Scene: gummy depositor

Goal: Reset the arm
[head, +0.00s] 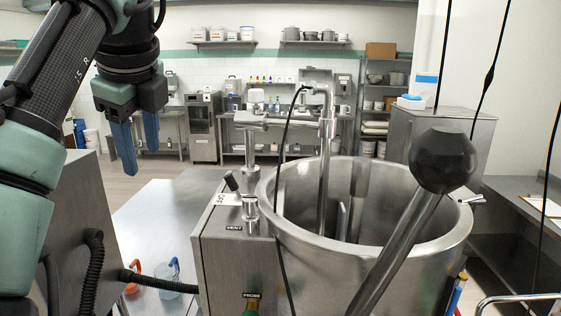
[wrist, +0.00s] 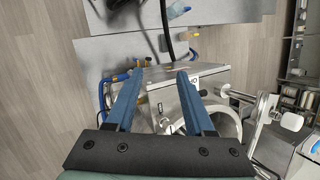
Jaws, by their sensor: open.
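My gripper (head: 136,150) hangs at the upper left of the head view, its blue fingers pointing down. It is open and empty, held above and to the left of the steel kettle (head: 262,190). In the wrist view my gripper (wrist: 158,85) shows two blue fingers spread apart with nothing between them. Beyond the fingers is the steel machine body (wrist: 165,97) with the kettle's round rim partly hidden by the right finger. My arm fills the left edge of the head view.
A lever with a black ball knob (head: 442,160) rises in front of the kettle. A steel table (head: 150,225) stands left of it, with orange-handled and blue-handled containers (head: 172,280). A black hose (head: 160,282) crosses there. Black cables hang at right. Shelves and counters line the back wall.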

